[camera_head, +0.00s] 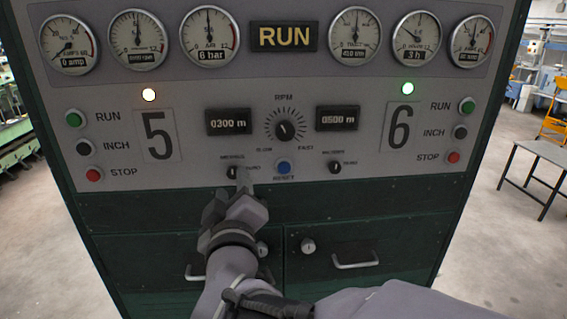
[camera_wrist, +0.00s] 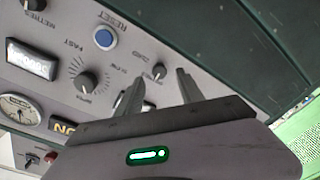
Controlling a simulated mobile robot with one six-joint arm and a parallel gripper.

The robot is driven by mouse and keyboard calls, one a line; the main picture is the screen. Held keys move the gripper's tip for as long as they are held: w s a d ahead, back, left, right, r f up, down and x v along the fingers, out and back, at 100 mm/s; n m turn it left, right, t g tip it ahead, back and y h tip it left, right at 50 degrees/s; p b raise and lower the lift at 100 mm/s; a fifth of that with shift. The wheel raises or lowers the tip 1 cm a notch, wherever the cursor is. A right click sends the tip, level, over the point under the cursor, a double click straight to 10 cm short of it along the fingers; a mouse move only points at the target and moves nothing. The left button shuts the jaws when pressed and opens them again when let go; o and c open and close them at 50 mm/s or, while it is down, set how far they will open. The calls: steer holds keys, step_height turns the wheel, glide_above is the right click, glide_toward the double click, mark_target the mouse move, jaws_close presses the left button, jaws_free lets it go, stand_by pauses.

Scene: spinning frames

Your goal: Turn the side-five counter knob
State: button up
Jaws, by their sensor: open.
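The side-five counter knob (camera_head: 232,172) is a small black knob below the left counter display (camera_head: 229,121), which reads 0300 m. My gripper (camera_head: 240,182) is at the panel, just below and partly over this knob in the head view. In the wrist view my gripper (camera_wrist: 160,76) is open, and the knob (camera_wrist: 159,71) shows in the gap between its two fingertips. The fingers appear apart from the knob on both sides; the exact depth is hard to tell. In the wrist view the fingers partly hide the side-five counter.
The blue RESET button (camera_head: 283,167) is just right of my gripper, with the side-six knob (camera_head: 334,167) beyond it. The RPM dial (camera_head: 286,126) is above. Drawers with handles (camera_head: 355,261) are below. A large 5 plate (camera_head: 157,134) is at left.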

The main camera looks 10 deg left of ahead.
mark_target(233, 175)
steer(key=shift+x, duration=1.55)
jaws_close()
